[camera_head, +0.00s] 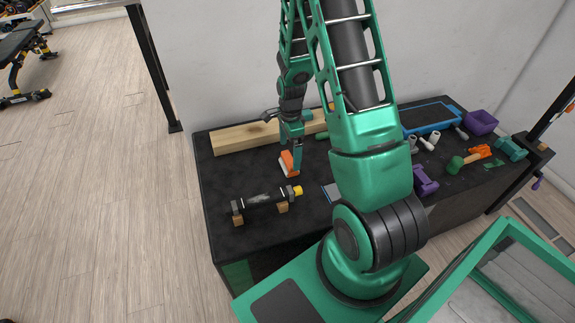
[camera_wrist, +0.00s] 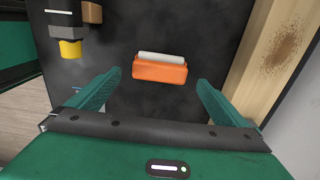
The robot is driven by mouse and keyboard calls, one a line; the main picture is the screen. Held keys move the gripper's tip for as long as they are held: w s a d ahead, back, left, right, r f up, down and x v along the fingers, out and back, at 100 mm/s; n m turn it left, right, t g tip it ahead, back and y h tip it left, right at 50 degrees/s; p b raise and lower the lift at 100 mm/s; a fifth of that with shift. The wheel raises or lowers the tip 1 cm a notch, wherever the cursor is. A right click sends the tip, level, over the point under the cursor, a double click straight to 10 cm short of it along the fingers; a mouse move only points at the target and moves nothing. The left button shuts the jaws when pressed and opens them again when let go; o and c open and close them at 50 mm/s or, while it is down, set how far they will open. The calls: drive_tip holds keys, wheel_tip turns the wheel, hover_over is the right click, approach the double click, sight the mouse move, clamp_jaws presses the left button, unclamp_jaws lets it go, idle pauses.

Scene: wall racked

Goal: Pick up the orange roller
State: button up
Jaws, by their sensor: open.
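The orange roller (camera_wrist: 160,70) lies on the black tabletop, an orange block with a pale grey-white strip along one side. In the wrist view it sits ahead of my gripper (camera_wrist: 150,88), centred between the two green fingers. The fingers are spread wide and hold nothing. In the head view the orange roller (camera_head: 287,163) is at the middle of the table, just below my gripper (camera_head: 293,155), which partly covers it. I cannot tell from these views how much height separates the fingertips from it.
A wooden plank (camera_head: 250,137) lies along the table's back edge. A dark cylinder (camera_head: 262,199) with a yellow end rests on wooden blocks near the front left. A purple bin (camera_head: 481,122), a blue-edged tray (camera_head: 428,115) and several tools are on the right. Bare tabletop surrounds the roller.

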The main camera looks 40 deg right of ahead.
sight(289, 158)
drive_tip(key=shift+a+f, duration=0.15)
drive_tip(key=shift+f, duration=2.5)
drive_tip(key=c, duration=1.3)
drive_tip(key=shift+w+r, duration=0.1)
drive_tip(key=shift+r, duration=0.05)
